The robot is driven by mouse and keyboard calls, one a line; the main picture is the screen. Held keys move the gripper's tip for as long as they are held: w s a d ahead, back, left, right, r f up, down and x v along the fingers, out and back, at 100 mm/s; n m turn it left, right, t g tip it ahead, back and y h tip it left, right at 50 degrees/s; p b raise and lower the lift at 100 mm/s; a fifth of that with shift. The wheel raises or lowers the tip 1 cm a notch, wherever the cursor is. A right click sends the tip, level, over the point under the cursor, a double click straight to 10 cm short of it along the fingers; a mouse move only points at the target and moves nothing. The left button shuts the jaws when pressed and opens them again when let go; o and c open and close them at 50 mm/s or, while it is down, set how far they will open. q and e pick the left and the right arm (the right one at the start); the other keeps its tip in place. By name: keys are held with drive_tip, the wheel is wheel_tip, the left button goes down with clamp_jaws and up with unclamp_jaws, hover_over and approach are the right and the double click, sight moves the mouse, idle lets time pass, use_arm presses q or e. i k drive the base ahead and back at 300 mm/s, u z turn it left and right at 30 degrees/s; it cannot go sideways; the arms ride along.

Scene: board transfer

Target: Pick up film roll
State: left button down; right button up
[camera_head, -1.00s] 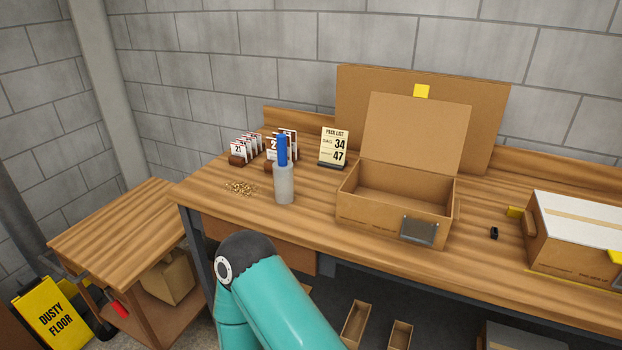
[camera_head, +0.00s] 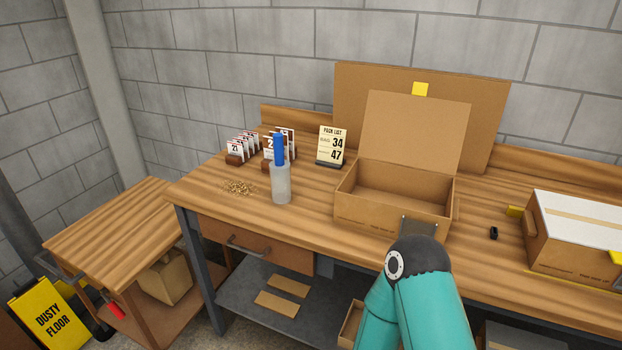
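The film roll (camera_head: 281,184) stands upright on the wooden workbench (camera_head: 230,215), left of the open cardboard box. It has a pale, translucent body and a blue upper part (camera_head: 279,148). Nothing is touching it. One of my teal arm links rises from the bottom edge, in front of the open box.
The open box (camera_head: 392,212) stands right of the roll. Number cards (camera_head: 240,147) and a pack list sign (camera_head: 331,145) stand behind it. Brown bits (camera_head: 240,187) lie to its left. A closed box (camera_head: 567,250) and a small black object (camera_head: 494,233) are farther right.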

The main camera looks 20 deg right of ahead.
sight(280, 172)
drive_tip(key=z, duration=0.05)
drive_tip(key=i, duration=0.95)
